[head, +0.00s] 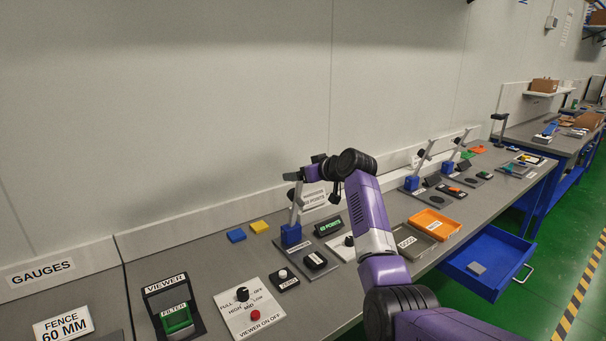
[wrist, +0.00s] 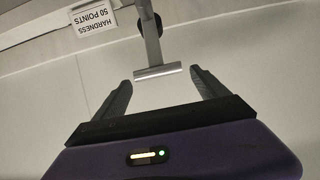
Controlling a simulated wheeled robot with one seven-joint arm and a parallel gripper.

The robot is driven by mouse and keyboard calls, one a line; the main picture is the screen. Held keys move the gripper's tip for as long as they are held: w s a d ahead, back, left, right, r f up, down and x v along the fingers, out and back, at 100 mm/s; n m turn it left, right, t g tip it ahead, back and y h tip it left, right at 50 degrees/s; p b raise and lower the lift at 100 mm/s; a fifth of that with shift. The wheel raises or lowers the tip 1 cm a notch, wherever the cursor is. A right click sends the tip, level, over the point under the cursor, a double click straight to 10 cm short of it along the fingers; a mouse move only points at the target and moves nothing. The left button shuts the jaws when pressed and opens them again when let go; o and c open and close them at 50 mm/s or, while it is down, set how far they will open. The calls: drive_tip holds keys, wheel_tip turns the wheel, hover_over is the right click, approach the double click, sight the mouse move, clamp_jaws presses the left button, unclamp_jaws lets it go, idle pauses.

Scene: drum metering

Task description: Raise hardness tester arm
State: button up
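The nearest hardness tester has a blue base (head: 291,234) and a light grey arm (head: 297,208) that stands up, slightly tilted. Its upper end is partly hidden by my gripper (head: 308,173) in the head view. In the wrist view the grey arm ends in a crossbar (wrist: 158,72). My gripper (wrist: 160,77) is open there, with one finger on each side of the crossbar and visible gaps to both. A label reading "HARDNESS 50 POINTS" (wrist: 94,18) shows at the upper left of the wrist view.
Two similar testers with blue bases (head: 412,183) stand farther along the bench. A viewer (head: 173,306), a knob panel (head: 251,309), a dark display (head: 328,227) and an orange tray (head: 435,223) share the bench. A blue drawer (head: 488,262) is open at the front.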

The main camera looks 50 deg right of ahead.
drive_tip(key=b+v, duration=0.1)
drive_tip(key=v, duration=0.6)
drive_tip(key=shift+s+b, duration=0.3)
drive_tip(key=shift+s, duration=0.1)
drive_tip(key=shift+r, duration=0.15)
idle(0.3)
wheel_tip(320, 180, up, 6)
drive_tip(key=s+d+m+t+h, duration=0.1)
drive_tip(key=d+m+t+h, duration=0.1)
drive_tip(key=d+h, duration=0.15)
drive_tip(key=s+a+f+t, duration=0.1)
drive_tip(key=s+a+f, duration=0.5)
drive_tip(key=a, duration=0.5)
drive_tip(key=s+a+f+t, duration=0.1)
drive_tip(key=s+a+f, duration=0.55)
drive_tip(key=a, duration=0.35)
drive_tip(key=s+a+f+t, duration=0.1)
drive_tip(key=s+a+f, duration=0.55)
drive_tip(key=a, duration=0.45)
drive_tip(key=s+a+f+n+g+y, duration=0.1)
drive_tip(key=s+a+f+n+y, duration=0.1)
drive_tip(key=s+a, duration=0.7)
drive_tip(key=s+a+f+n+g+y, duration=0.1)
drive_tip(key=s+a+f+n+y, duration=0.2)
drive_tip(key=s+a, duration=0.6)
drive_tip(key=s+f+y, duration=0.1)
drive_tip(key=s+y, duration=0.1)
drive_tip(key=s, duration=0.4)
drive_tip(key=shift+s+g, duration=0.25)
drive_tip(key=shift+g, duration=0.15)
